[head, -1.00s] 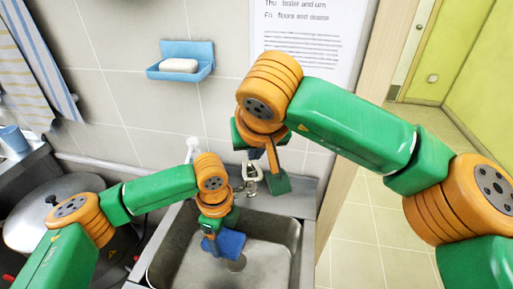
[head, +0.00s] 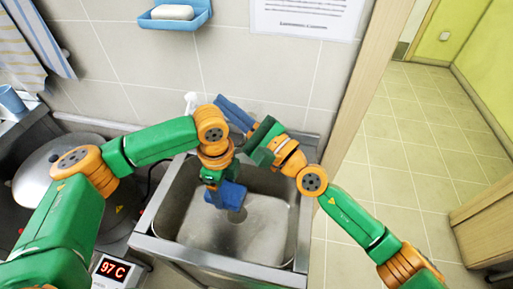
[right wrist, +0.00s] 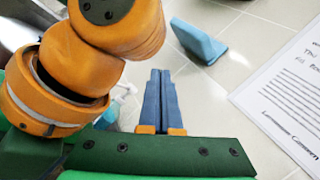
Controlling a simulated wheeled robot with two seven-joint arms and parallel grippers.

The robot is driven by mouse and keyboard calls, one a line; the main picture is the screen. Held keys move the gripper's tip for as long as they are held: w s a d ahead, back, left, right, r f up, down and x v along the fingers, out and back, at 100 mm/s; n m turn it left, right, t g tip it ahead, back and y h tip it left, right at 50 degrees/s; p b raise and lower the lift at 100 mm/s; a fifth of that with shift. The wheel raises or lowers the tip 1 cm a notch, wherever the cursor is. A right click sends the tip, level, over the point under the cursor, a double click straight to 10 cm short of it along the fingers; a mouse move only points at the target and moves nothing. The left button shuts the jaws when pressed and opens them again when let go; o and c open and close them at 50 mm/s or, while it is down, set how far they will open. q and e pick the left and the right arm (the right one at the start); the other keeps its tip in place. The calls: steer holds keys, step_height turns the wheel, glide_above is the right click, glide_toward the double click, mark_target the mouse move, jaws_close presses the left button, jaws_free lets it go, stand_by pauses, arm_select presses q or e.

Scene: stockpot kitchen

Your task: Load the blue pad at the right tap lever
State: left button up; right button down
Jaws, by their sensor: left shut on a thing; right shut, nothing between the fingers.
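My left gripper (head: 213,183) is shut on the blue pad (head: 231,196) and holds it over the metal sink (head: 265,255). My right gripper (head: 233,112) is shut and empty at the sink's back edge, its blue fingers pointing up and left toward the wall. Its closed fingers also show in the right wrist view (right wrist: 161,98). The tap and its right lever cannot be made out now; the arms cover that part of the sink's back edge.
A blue soap dish (head: 176,17) with white soap hangs on the tiled wall. A white pump-like top (head: 191,101) stands behind the sink. A lidded stockpot (head: 45,185) is at the left, with a red 97 C display (head: 112,268). Open floor lies right of the sink.

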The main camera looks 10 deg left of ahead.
steer(key=s+d+f+m+t+h, duration=0.4)
steer(key=s+d+f+m+h, duration=0.15)
steer(key=f+m, duration=0.3)
steer(key=s+d+f+m+t+h, duration=0.4)
steer(key=f+m+h, duration=0.2)
steer(key=f+m, duration=0.25)
steer(key=w+a+r, duration=0.3)
steer(key=w+r, duration=0.1)
steer(key=w, duration=0.5)
steer(key=shift+w+a+r, duration=0.3)
steer(key=shift+a+r, duration=0.05)
steer(key=shift+w, duration=0.1)
steer(key=shift+w+a+r, duration=0.1)
steer(key=shift+r, duration=0.55)
